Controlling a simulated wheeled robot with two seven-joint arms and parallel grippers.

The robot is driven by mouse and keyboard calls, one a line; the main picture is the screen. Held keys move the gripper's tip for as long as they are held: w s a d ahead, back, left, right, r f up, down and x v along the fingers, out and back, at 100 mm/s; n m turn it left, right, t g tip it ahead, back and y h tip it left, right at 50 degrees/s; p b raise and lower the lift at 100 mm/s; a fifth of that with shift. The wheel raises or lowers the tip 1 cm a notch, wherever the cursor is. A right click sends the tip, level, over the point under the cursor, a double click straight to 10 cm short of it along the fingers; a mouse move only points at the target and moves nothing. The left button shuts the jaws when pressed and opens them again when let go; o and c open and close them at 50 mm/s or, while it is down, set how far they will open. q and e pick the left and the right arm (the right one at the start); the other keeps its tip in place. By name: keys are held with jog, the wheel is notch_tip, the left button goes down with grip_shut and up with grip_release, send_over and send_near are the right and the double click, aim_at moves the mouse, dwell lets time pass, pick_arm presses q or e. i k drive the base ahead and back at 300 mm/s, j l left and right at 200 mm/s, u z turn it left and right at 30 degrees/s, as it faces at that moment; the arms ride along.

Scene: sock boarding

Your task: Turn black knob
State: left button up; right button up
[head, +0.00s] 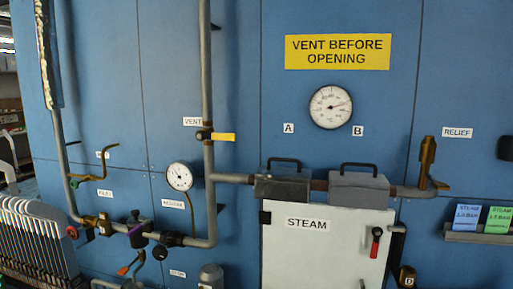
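A small round black knob (160,252) sits low on the left pipework, just under the horizontal pipe. A dark fitting (170,239) lies on that pipe just above and right of it. Another dark, knob-like part (505,148) is cut off by the right edge of the view. I cannot tell which one the task means, nor how any of them is turned. Neither of my grippers is in view.
A blue panel (235,65) carries pipes, gauges and a yellow vent handle (223,137). A white STEAM door (315,250) has a red-and-black handle (376,242). A red knob (72,232) is at left. A metal rack (35,240) stands at lower left.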

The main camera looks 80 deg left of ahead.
aim_at(159, 252)
jog(key=u, duration=3.75)
